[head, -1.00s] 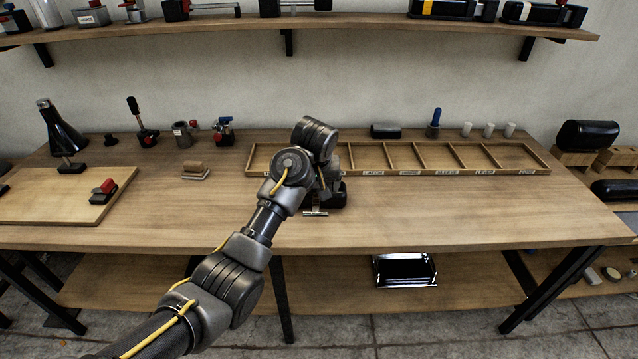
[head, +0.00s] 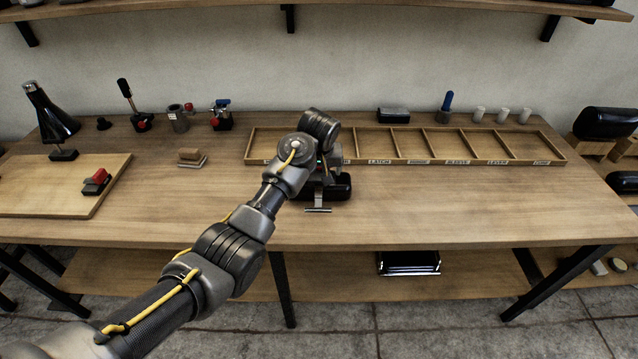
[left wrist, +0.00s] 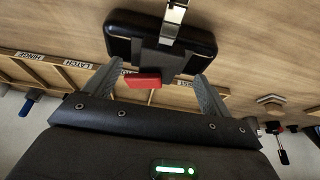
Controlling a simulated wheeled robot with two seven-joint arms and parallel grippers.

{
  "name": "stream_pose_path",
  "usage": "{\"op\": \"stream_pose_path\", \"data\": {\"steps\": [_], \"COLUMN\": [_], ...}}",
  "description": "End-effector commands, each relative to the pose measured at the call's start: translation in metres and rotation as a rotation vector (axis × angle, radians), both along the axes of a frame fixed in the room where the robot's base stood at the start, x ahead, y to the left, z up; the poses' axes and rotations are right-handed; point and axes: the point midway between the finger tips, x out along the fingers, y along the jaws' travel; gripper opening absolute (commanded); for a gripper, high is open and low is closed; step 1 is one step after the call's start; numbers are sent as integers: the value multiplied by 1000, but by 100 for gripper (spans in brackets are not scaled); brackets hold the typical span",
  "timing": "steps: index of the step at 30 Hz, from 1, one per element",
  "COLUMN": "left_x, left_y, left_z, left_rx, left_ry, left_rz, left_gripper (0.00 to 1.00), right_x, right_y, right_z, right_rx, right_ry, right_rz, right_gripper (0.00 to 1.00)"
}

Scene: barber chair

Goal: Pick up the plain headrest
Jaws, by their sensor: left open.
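A black padded headrest (head: 338,186) with a metal post lies on the bench, just in front of the divided tray, partly hidden by my left arm. In the left wrist view the same headrest (left wrist: 190,42) shows its dark bracket, the shiny post and a red tab (left wrist: 142,81). My left gripper (left wrist: 158,78) is open, its two fingers pointing at the headrest. The red tab lies between the fingers in the picture; I cannot tell whether they touch anything. In the head view the fingers are mostly hidden behind my wrist. My right gripper is out of view.
The labelled wooden tray (head: 466,162) runs along the back of the bench. A wooden board (head: 45,203) with a red-and-grey part (head: 96,181) lies at left. The bench right of the headrest is clear.

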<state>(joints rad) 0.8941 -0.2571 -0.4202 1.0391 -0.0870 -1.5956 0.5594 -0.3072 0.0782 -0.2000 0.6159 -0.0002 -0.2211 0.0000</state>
Motion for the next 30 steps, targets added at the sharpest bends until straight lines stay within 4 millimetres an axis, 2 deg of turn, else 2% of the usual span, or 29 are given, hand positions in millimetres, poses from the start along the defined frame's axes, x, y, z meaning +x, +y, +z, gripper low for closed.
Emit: {"op": "stream_pose_path", "data": {"steps": [4, 8, 13, 18, 27, 28, 30], "left_x": [1, 5, 15, 21, 23, 23, 23], "left_y": [1, 2, 2, 1, 1, 1, 1], "left_z": [-2, -9, -28, -45, -49, -49, -49], "left_rx": [0, 1, 2, 0, -1, -1, -1], "left_ry": [-1, 2, 3, 0, -1, -1, -1], "left_rz": [1, 4, 4, 3, 3, 3, 3], "left_gripper": [84, 84, 84, 84, 84, 82, 73], "right_x": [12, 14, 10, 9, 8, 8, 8], "right_y": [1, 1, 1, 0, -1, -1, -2], "right_z": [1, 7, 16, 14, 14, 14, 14], "right_rx": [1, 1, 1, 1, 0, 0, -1], "right_ry": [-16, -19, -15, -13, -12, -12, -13], "right_rz": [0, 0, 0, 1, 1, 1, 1], "right_gripper": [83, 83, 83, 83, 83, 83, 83]}}
